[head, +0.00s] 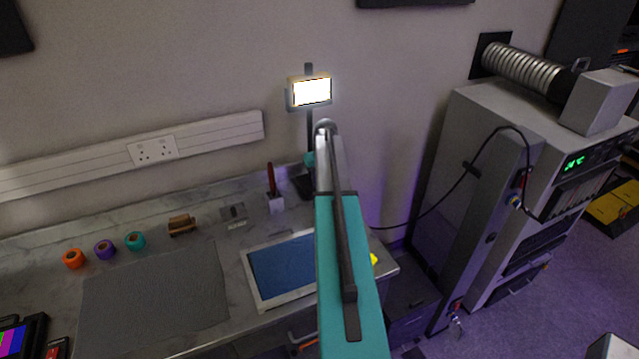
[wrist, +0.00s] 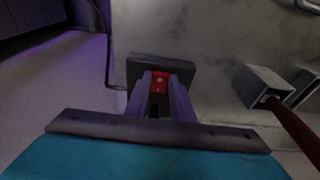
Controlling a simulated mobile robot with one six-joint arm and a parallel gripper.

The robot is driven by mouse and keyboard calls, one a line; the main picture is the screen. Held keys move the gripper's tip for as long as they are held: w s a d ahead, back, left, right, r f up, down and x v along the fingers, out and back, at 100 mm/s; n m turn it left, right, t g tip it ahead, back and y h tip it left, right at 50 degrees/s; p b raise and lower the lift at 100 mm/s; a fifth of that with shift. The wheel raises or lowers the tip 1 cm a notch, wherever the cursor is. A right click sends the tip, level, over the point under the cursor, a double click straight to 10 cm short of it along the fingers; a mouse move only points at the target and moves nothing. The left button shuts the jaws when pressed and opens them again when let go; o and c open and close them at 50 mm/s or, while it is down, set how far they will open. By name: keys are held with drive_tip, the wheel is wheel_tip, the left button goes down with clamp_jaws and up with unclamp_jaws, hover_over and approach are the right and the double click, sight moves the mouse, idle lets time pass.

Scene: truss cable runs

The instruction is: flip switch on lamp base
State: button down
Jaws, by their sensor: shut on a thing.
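The lamp's panel (head: 311,92) glows bright white on a dark post above the back of the bench. Its dark base (head: 302,186) shows only partly in the head view, behind my arm. In the wrist view, the dark rectangular lamp base (wrist: 183,69) lies ahead of my gripper (wrist: 160,86). The red switch (wrist: 160,77) on the base sits between my fingertips, and the fingers are shut on it. My arm hides the gripper and the switch in the head view.
A grey holder (head: 276,204) with a red-handled tool (head: 270,179) stands just left of the lamp base. A blue-topped tray (head: 250,280) lies in front. Tape rolls (head: 105,250) and a grey mat (head: 155,297) are farther left. A cable (head: 420,215) runs right to the rack (head: 450,170).

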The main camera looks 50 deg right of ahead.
drive_tip(key=c, duration=1.5)
unclamp_jaws()
drive_tip(key=shift+r, duration=0.1)
drive_tip(key=shift+s+a+r+b, duration=0.3)
drive_tip(key=shift+r+b, duration=0.55)
drive_tip(key=shift+r, duration=1.4)
drive_tip(key=shift+s+a+r+b, duration=0.1)
drive_tip(key=shift+s+r+b, duration=0.6)
drive_tip(key=shift+r, duration=1.5)
drive_tip(key=shift+s+a+r+b, duration=0.2)
drive_tip(key=shift+r+b, duration=0.85)
drive_tip(key=shift+r, duration=1.2)
drive_tip(key=shift+s, duration=0.1)
